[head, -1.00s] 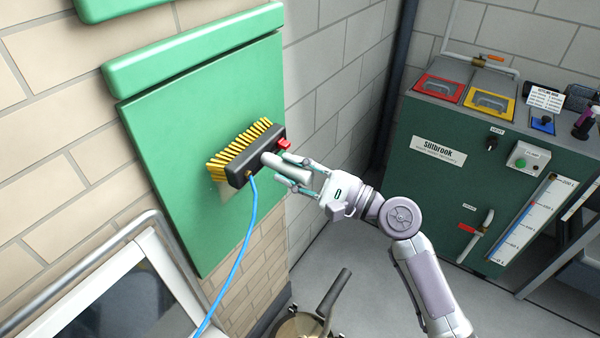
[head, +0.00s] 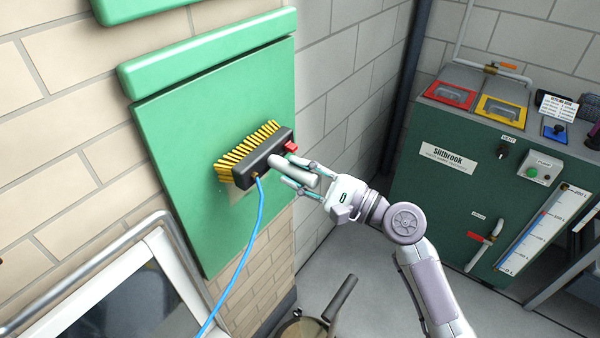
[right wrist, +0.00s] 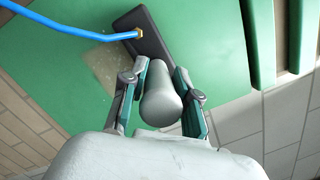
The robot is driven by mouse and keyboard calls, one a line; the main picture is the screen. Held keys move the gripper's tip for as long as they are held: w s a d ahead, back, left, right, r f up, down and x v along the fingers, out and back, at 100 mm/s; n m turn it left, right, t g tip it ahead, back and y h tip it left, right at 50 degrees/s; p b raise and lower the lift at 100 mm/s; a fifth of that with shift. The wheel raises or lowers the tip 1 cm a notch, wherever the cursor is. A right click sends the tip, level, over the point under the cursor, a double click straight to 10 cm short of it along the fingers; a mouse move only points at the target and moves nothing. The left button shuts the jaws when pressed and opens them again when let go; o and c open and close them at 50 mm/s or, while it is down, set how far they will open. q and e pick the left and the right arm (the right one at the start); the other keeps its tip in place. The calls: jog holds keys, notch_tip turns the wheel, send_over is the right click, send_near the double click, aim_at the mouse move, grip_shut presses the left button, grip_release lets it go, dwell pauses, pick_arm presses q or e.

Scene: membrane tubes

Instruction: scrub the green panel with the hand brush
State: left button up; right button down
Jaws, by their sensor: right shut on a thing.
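The green panel (head: 190,185) hangs on the brick wall at the left of the head view. The hand brush (head: 262,160) has a dark block, yellow bristles, a red part and a grey handle, and its bristles face the panel. I cannot tell if they press on it. My right gripper (head: 300,178) is shut on the brush's grey handle, which also shows between the fingers in the right wrist view (right wrist: 160,98). A pale, dull patch (right wrist: 108,65) shows on the panel beside the brush block. My left gripper is not in view.
A blue hose (head: 252,230) runs from the brush down past a metal rail (head: 100,255) and a white-framed unit. A dark green cabinet (head: 450,185) stands at the right. A pan-like vessel (head: 300,328) with a dark handle sits below. Grey floor lies between.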

jog(key=shift+w+a+r, duration=0.25)
jog(key=shift+w+a, duration=0.1)
jog(key=shift+a, duration=0.15)
dwell(1.6)
jog(key=shift+f+b, duration=1.1)
jog(key=shift+f, duration=0.4)
jog(key=shift+f+b, duration=1.15)
jog(key=shift+f, duration=0.25)
jog(key=shift+f+b, duration=1.25)
jog(key=shift+f, duration=0.2)
